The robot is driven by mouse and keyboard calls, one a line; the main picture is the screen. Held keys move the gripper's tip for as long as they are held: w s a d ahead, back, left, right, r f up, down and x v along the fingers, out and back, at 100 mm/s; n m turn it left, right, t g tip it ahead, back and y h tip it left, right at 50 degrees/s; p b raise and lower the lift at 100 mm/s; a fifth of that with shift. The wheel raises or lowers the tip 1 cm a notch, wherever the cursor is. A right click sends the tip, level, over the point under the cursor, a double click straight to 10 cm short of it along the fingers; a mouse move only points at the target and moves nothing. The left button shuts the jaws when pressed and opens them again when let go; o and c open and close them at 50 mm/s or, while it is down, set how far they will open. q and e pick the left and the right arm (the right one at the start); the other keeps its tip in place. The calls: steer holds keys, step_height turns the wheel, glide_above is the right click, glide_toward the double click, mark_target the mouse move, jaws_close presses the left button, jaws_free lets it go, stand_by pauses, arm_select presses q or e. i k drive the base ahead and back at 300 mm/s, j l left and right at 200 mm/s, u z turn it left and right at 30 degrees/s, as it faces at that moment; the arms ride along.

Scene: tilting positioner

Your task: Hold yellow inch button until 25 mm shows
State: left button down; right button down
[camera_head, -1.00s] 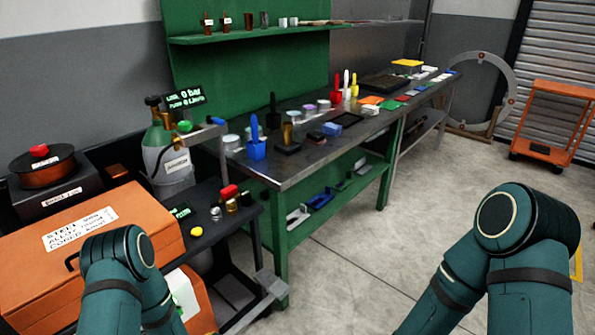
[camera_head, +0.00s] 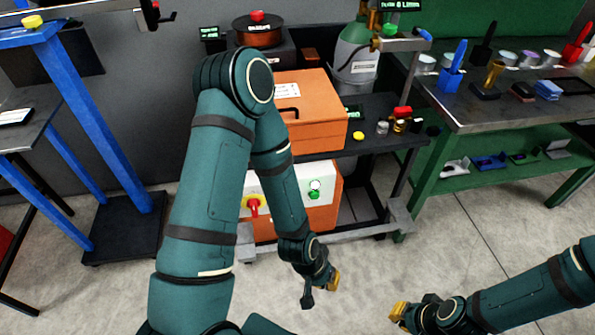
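Two yellow buttons show in the head view. One yellow button (camera_head: 359,136) is on the dark cart, beside the orange case. Another yellow knob or button (camera_head: 33,21) sits on top of the blue frame at the far left. No label on either can be read. My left gripper (camera_head: 322,284) hangs low over the floor in front of the cart, apart from both buttons. My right gripper (camera_head: 400,312) is low at the bottom right, over the floor. Whether their fingers are open cannot be made out. A small green display (camera_head: 352,113) is by the case; its text is unreadable.
An orange case (camera_head: 312,122) stands on the dark cart. Below it is a white panel with a red switch (camera_head: 254,206) and a green button (camera_head: 314,194). A gas cylinder (camera_head: 352,60) and green bench (camera_head: 450,190) stand to the right. Floor is clear between the grippers.

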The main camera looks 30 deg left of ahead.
mark_target(358, 135)
steer(key=u, duration=0.75)
steer(key=k+j, duration=0.1)
steer(key=k, duration=0.45)
